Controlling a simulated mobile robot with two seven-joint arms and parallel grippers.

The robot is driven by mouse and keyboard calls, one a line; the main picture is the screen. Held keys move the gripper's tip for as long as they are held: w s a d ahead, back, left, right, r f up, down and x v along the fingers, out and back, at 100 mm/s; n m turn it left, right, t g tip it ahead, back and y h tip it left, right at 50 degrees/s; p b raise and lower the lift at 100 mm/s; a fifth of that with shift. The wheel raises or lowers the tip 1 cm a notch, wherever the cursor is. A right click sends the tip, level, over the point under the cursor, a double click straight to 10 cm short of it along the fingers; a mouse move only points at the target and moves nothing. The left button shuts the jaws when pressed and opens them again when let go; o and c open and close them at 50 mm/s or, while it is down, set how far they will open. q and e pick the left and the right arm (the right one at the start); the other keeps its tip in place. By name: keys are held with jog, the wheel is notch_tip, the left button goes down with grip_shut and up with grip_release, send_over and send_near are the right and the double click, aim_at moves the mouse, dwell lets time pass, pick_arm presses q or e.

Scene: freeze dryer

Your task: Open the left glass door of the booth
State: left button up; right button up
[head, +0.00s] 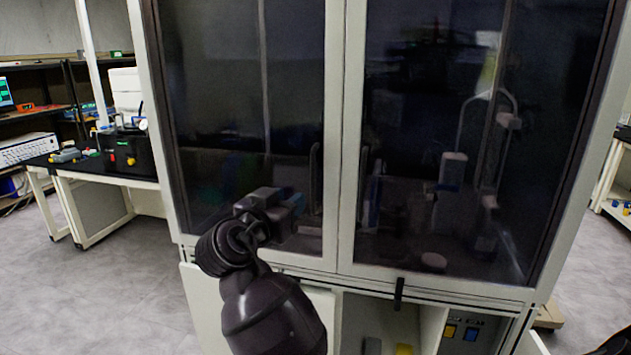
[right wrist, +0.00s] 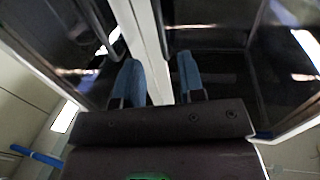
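The booth's left glass door (head: 235,95) is a dark pane in a pale frame and looks shut. A dark upright handle (head: 313,175) is near its right edge. My right gripper (head: 296,203) is in front of the lower part of this door, just left of the handle. In the right wrist view the blue fingers of my right gripper (right wrist: 158,72) are apart, with the pale door frame (right wrist: 145,40) showing between and beyond them. I cannot tell whether the fingers touch anything. My left gripper is not in view.
The right glass door (head: 440,110) is beside it and looks shut. Below is an open cabinet (head: 430,325) with a black catch (head: 399,293) at its top edge. A bench (head: 120,175) with equipment stands at the left. Grey floor (head: 95,285) is clear at the left.

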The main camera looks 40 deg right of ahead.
aim_at(312, 182)
jog(key=p+x, duration=0.2)
jog(key=x, duration=0.7)
jog(key=shift+d, duration=0.25)
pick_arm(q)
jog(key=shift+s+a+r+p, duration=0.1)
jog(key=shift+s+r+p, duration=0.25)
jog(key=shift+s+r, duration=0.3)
pick_arm(e)
jog(key=shift+w+d, duration=0.35)
jog(key=shift+d, duration=0.2)
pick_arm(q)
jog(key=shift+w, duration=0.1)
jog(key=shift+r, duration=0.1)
pick_arm(e)
grip_shut()
